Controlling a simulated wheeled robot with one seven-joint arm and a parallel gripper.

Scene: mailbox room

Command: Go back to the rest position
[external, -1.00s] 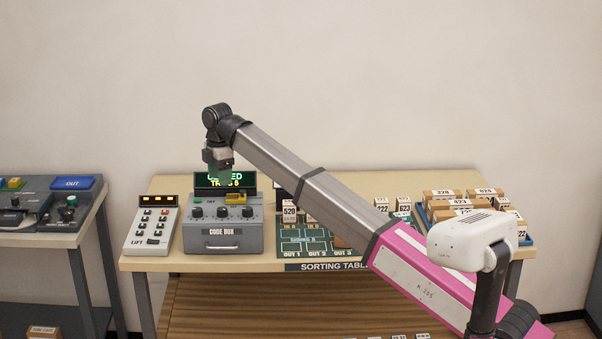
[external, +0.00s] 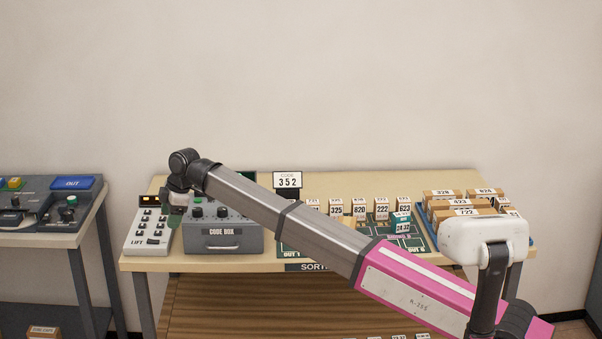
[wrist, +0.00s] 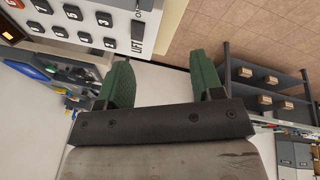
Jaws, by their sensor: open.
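My gripper (external: 176,214) hangs at the left end of the sorting table, in front of the gap between the lift panel and the code box. In the wrist view my gripper (wrist: 165,85) shows two green fingers spread apart with nothing between them. The grey code box (external: 222,232) stands just right of my gripper, and my arm hides its display and part of its top. The white lift keypad panel (external: 150,232) is just left of my gripper; its buttons also show at the top left of the wrist view (wrist: 85,22).
A second console (external: 50,205) stands on the left table. The wall behind is clear.

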